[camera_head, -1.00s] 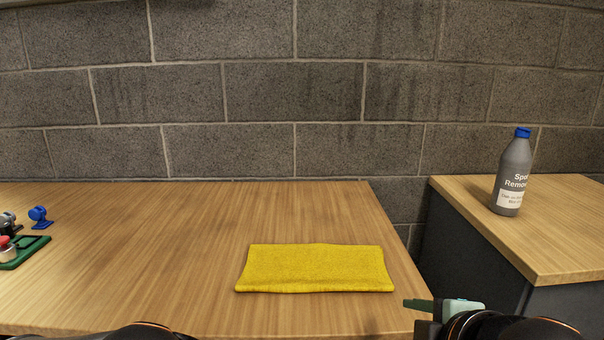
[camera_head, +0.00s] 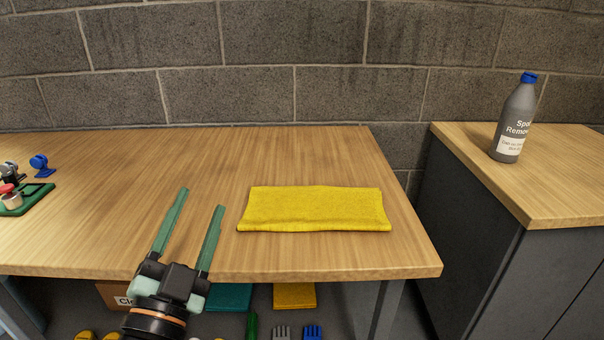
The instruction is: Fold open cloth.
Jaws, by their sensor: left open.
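A yellow cloth (camera_head: 314,209) lies flat on the wooden table (camera_head: 330,255), near its right end. It is a wide rectangle with its long sides running left to right, and its front edge looks thick. My left gripper (camera_head: 196,198) is over the front part of the table, to the left of the cloth and apart from it. Its two long green fingers point away from me and are spread, with nothing between them. My right gripper is out of view.
A grey spot remover bottle (camera_head: 514,120) with a blue cap stands on a separate cabinet at the right. A green tray (camera_head: 22,203) with small parts and a blue item (camera_head: 40,164) are at the far left. A box, cloths and gloves show below the table.

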